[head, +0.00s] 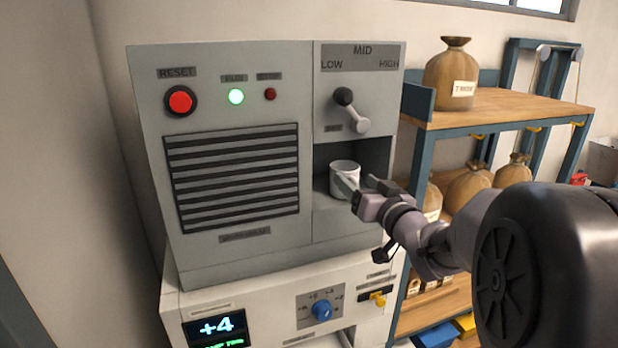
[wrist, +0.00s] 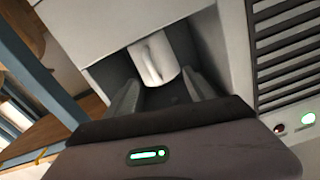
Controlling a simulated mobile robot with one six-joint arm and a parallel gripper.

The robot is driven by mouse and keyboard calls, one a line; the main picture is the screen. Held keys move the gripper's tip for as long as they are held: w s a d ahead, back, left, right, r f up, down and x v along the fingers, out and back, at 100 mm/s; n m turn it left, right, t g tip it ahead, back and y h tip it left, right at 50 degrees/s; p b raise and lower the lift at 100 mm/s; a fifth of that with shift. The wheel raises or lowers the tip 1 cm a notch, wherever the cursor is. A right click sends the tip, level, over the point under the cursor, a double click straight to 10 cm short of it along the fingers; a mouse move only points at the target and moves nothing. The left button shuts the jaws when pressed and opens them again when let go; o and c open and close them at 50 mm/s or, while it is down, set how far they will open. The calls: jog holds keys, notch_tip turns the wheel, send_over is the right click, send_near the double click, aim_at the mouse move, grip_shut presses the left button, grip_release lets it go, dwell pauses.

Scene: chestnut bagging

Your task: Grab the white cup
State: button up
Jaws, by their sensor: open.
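The white cup (head: 344,176) stands in the dark recess at the lower right of the grey machine (head: 230,252), under the lever. My gripper (head: 360,184) is at the mouth of the recess, just in front of the cup. In the wrist view the cup (wrist: 155,60) shows with its handle facing the camera, beyond and between the two open fingers of my gripper (wrist: 160,93). The fingers look empty, and a gap shows between them and the cup. The cup's far side is hidden.
The recess walls (wrist: 207,45) stand close on both sides of the cup. A lever (head: 350,110) hangs above the recess. A wooden shelf (head: 500,108) with several brown sacks stands to the right.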

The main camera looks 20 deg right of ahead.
jog(key=shift+w+d+f, duration=0.1)
jog(key=shift+w+f, duration=0.1)
jog(key=shift+w, duration=0.7)
jog(key=shift+s+r, duration=0.1)
jog(key=shift+s, duration=0.15)
jog(key=shift+c, duration=0.8)
jog(key=shift+s, duration=0.1)
jog(key=c, duration=0.4)
grip_shut()
